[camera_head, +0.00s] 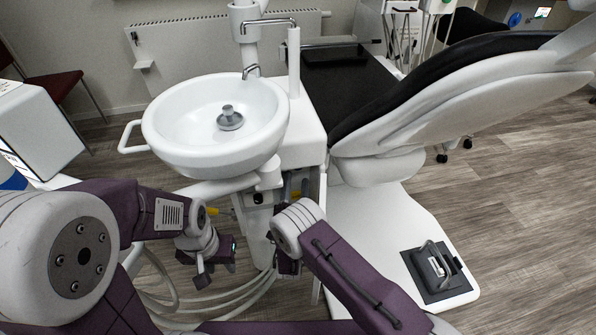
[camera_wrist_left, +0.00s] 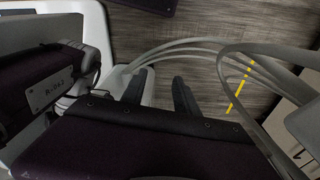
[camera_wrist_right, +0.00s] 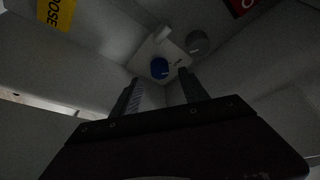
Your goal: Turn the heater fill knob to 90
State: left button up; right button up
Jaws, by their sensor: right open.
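In the right wrist view a blue knob (camera_wrist_right: 159,68) and a grey knob (camera_wrist_right: 197,42) sit on a pale plate inside a dim recess. I cannot read which one is the heater fill knob, nor any dial number. My right gripper (camera_wrist_right: 160,84) is open and empty, its fingers pointing toward the knobs, with the blue knob beyond the gap between the tips. In the head view my right gripper is mostly hidden behind its own arm, below the basin unit. My left gripper (camera_wrist_left: 160,76) is open and empty above the floor, near pale hoses.
A white basin (camera_head: 215,120) stands above both grippers. Pale hoses (camera_wrist_left: 205,48) loop near my left gripper. Pale walls close in around my right gripper, with a yellow label (camera_wrist_right: 56,12) at upper left. A dental chair (camera_head: 450,95) and foot pedal (camera_head: 435,270) stand at right.

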jog(key=b+x, duration=0.1)
jog(key=x, duration=0.3)
jog(key=shift+w+r, duration=0.2)
jog(key=shift+w, duration=0.15)
grip_shut()
jog(key=shift+r+m+g+h+p, duration=0.1)
jog(key=shift+m+g+h+p, duration=0.45)
jog(key=shift+m+p, duration=1.05)
jog(key=shift+r+m+g+h+p, duration=0.1)
jog(key=shift+m+g+h+p, duration=0.5)
jog(key=shift+m, duration=1.7)
jog(key=shift+f+y+p, duration=0.1)
jog(key=shift+y+p, duration=0.15)
jog(key=shift+p, duration=0.1)
jog(key=shift+g, duration=0.25)
grip_release()
jog(key=shift+a, duration=0.1)
